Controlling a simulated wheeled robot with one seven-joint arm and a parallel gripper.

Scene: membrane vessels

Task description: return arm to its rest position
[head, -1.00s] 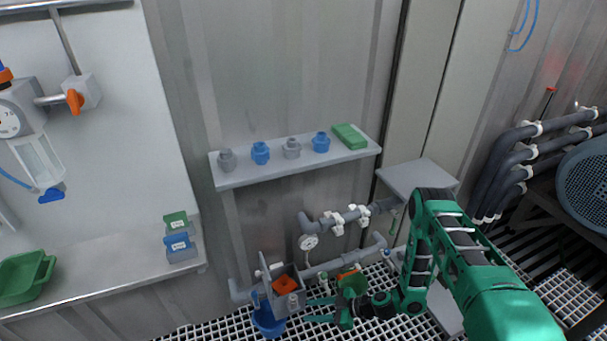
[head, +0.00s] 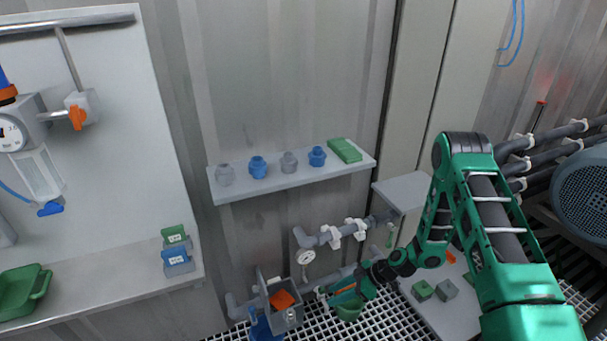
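My green arm (head: 485,220) reaches in from the lower right, bends at a raised elbow and runs down to the left. My gripper (head: 328,293) is low in the middle, just right of a grey open-lidded box (head: 283,319) with an orange piece (head: 283,299) inside. The fingers are small and overlap other items, so I cannot tell if they are open or shut. A green cup-like thing (head: 348,312) shows just below the gripper; whether they touch is unclear.
Grey pipes with a gauge (head: 304,257) run behind the gripper. A wall shelf (head: 290,181) holds several fittings and a green block (head: 345,150). Small blocks (head: 422,291) lie on a low grey surface (head: 450,318) under the arm. A blue container (head: 264,328) stands beside the box.

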